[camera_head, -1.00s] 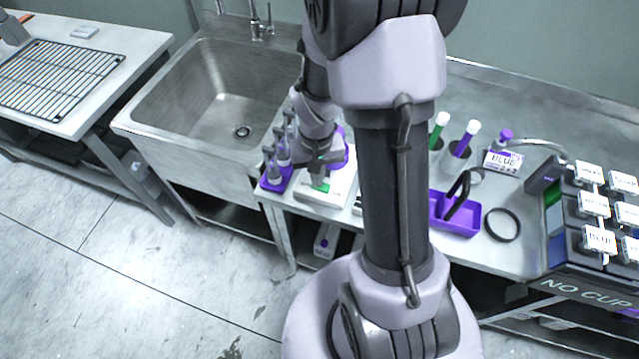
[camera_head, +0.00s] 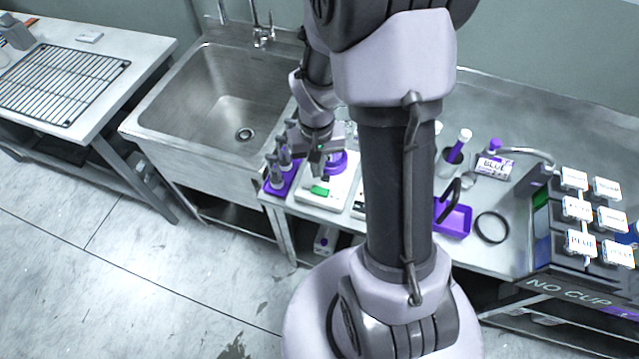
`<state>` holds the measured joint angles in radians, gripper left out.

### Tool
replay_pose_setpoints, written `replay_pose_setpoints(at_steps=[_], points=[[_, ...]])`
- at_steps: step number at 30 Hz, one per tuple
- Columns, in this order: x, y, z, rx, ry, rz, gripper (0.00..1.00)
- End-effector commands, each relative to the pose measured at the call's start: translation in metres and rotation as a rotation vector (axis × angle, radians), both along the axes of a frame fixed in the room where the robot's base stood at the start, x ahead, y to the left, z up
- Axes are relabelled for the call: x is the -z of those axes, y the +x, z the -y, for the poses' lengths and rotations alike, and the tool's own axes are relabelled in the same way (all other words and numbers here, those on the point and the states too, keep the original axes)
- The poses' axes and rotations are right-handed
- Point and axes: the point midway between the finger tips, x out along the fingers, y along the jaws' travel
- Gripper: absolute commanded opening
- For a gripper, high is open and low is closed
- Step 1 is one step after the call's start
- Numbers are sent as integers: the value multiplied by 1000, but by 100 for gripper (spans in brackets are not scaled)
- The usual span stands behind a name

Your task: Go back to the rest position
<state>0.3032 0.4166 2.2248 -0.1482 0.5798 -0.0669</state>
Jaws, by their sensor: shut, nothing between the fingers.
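My gripper (camera_head: 317,168) hangs just above the white device with a green display (camera_head: 325,193) on the bench. It points down, is shut and holds nothing. A purple round part (camera_head: 338,161) shows just behind and to the right of it. My arm column hides the middle of the bench.
A purple rack with grey bottles (camera_head: 280,180) stands left of the gripper, by the steel sink (camera_head: 205,85). Right of the column are a purple tray (camera_head: 453,218), a black ring (camera_head: 492,227), a box marked BLUE (camera_head: 493,166) and a dispenser with labelled blocks (camera_head: 580,240).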

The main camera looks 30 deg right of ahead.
Motion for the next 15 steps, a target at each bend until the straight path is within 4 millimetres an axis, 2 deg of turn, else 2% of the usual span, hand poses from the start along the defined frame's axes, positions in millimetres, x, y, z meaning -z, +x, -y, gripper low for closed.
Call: replay_pose_setpoints(at_steps=[11,14,15], points=[[-1,1,-1,0,-1,7,0],[-27,2,-17,5,-6,73,0],[-44,0,-29,8,-4,119,0]])
